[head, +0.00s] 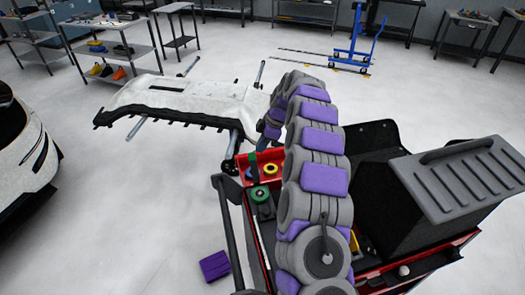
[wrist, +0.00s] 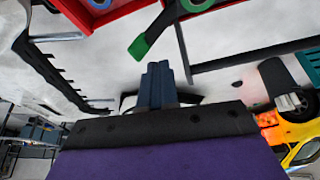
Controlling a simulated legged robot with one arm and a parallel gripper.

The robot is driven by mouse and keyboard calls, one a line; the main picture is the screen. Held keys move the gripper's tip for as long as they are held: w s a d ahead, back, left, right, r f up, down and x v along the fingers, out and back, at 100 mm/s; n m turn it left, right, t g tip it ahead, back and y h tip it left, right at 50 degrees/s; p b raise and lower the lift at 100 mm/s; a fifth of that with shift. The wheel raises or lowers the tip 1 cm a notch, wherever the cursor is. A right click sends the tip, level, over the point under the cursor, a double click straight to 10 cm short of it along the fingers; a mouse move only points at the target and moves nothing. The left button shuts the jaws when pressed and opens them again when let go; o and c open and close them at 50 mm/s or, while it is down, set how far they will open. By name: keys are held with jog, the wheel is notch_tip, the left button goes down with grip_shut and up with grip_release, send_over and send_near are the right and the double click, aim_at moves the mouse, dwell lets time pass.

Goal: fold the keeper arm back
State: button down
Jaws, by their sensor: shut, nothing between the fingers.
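My gripper (wrist: 157,72) is shut and empty in the wrist view, its blue-grey fingers pressed together. A black arm with a green end (wrist: 143,44) hangs in from the top of that view, just beyond the fingertips and apart from them in the picture. It looks like the keeper arm; a small green piece by the red tray (head: 262,156) in the head view may be the same part, but I cannot tell. My own arm hides much of that area in the head view.
A white bumper panel (head: 190,97) rests on a stand to the left. The red cart tray holds a yellow roll (head: 270,169) and a green roll (head: 260,194). A purple block (head: 214,265) lies on the floor. A white car (head: 25,150) stands far left. Open floor lies between.

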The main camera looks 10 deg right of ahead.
jog(key=shift+w+p+v, duration=0.25)
jog(key=shift+p+v, duration=0.4)
jog(key=shift+v, duration=2.7)
jog(key=s+a+r+m+g, duration=0.1)
jog(key=s+a+r+m, duration=0.15)
jog(key=s, duration=0.55)
jog(key=s+a+r+m+h, duration=0.1)
jog(key=s+a+r+m, duration=0.2)
jog(key=s, duration=0.4)
jog(key=s+a+r+m+g, duration=0.1)
jog(key=s+a+r, duration=0.2)
jog(key=s+r, duration=0.35)
jog(key=s+d+f+m+h, duration=0.1)
jog(key=s+d+f+m, duration=0.1)
jog(key=s, duration=0.8)
jog(key=s+d+f+m+h, duration=0.1)
jog(key=s+f+m, duration=0.2)
jog(key=s, duration=0.8)
jog(key=s+d+f+m+h, duration=0.1)
jog(key=s+m, duration=0.4)
jog(key=s, duration=0.5)
notch_tip(320, 180, down, 2)
jog(key=shift+s+d+f+g+h, duration=0.1)
jog(key=shift+s+d+g+h, duration=0.2)
jog(key=shift+d, duration=0.5)
